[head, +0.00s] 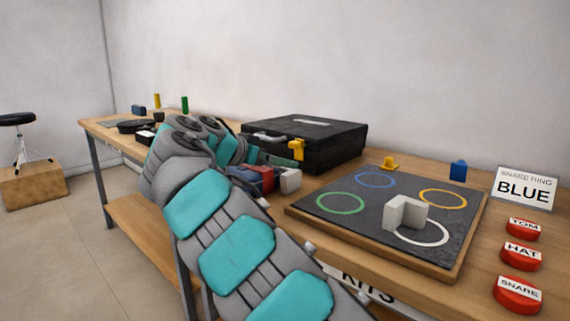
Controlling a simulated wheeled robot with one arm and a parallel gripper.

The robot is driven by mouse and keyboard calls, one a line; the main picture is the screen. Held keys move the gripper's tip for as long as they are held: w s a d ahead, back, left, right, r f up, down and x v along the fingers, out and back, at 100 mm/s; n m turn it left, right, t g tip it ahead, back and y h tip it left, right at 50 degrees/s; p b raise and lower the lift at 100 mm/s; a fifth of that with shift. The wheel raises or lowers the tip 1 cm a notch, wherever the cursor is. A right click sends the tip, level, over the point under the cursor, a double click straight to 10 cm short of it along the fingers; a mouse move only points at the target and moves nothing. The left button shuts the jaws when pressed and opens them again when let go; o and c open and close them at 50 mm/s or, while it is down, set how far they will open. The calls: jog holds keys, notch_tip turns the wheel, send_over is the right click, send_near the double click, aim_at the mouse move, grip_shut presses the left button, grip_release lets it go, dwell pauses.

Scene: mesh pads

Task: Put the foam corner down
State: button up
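A pale grey, L-shaped foam corner (404,214) stands on the dark mesh pad (330,222) at the right of the head view. It covers the upper left part of the white ring (432,240). No gripper touches it. My grey and teal arm rises from the bottom and folds back at the left of the pad. Its far end is near the black case, well apart from the foam corner. My gripper's fingers cannot be made out there, so whether they are open or shut is unclear.
Green, blue and yellow rings also mark the pad. A black case (330,135) stands behind. Red, blue and pale blocks lie between arm and pad. Yellow (389,163) and blue (458,170) pieces sit behind the pad. Red labelled buttons and a "SNARE RING BLUE" sign (524,189) are at right.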

jog(key=v, duration=0.8)
jog(key=shift+d+r, duration=0.1)
